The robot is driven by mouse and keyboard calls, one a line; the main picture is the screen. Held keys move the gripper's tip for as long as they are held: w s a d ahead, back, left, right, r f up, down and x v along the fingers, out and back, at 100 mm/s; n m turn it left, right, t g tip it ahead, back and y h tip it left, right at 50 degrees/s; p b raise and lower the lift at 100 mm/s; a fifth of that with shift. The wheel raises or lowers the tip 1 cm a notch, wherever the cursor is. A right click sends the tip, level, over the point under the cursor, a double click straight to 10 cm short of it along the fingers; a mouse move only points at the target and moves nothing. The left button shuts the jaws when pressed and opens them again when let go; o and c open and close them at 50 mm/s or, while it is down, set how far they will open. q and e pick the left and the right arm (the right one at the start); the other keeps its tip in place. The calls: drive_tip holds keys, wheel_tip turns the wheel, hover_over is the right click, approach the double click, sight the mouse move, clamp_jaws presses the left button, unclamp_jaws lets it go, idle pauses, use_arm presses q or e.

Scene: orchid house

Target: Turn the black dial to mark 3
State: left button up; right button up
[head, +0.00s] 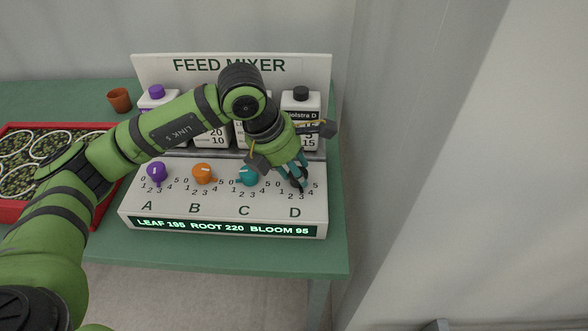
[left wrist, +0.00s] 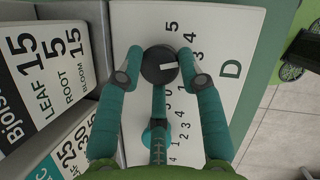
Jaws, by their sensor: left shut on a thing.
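The black dial (left wrist: 158,70) of column D sits between the fingertips of my left gripper (left wrist: 160,68) in the left wrist view. The fingers are shut on its sides. In the head view my left gripper (head: 299,180) is over the right end of the feed mixer panel (head: 222,213) and mostly covers the dial. My right gripper is not in view.
A purple dial (head: 156,171), an orange dial (head: 203,173) and a teal dial (head: 249,175) stand left of the gripper. Bottles, one with a black cap (head: 301,93), stand behind the dials. A red tray (head: 12,128) of pots is at the left.

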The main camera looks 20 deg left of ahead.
use_arm(q)
drive_tip(key=shift+w+r, duration=0.1)
drive_tip(key=shift+r, duration=0.05)
drive_tip(key=o, duration=1.1)
drive_tip(key=shift+d, duration=0.1)
drive_tip(key=shift+o, duration=0.2)
drive_tip(key=v, duration=1.2)
